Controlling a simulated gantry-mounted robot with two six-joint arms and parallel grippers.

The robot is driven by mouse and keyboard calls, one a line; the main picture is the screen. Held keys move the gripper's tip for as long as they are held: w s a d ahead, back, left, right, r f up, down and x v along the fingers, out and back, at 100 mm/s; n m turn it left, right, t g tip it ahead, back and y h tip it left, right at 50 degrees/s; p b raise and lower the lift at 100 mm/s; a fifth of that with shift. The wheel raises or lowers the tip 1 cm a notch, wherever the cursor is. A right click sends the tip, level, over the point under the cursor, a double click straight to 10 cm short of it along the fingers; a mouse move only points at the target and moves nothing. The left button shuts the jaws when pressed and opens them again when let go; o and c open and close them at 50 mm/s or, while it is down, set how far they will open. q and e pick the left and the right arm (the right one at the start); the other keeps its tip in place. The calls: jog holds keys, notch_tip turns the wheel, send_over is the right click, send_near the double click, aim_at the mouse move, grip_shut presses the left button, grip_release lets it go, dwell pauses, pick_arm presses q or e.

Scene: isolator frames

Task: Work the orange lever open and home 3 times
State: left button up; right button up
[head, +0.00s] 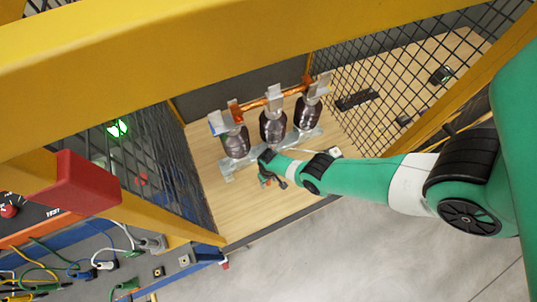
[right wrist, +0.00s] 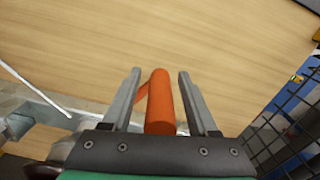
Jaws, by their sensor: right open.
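The orange lever (right wrist: 160,103) shows in the right wrist view as a rounded orange bar between the two grey fingers of my right gripper (right wrist: 159,73). The fingers are open, one on each side, with a visible gap to each. In the head view my right gripper (head: 272,181) is low in front of the isolator (head: 273,126), and the lever is too small or hidden there to make out. The isolator has three dark ribbed insulators on a grey base, with an orange bar (head: 270,102) across their tops. My left gripper is not in view.
The isolator stands on a wooden board (head: 240,205) between black mesh panels (head: 395,65). Yellow beams (head: 200,45) cross above and beside it. A red box (head: 75,185) and a bench with coloured cables (head: 75,260) are at the left. Grey floor (head: 370,245) lies in front.

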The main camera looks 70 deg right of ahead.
grip_shut()
jog(key=shift+d, duration=0.1)
dwell(1.3)
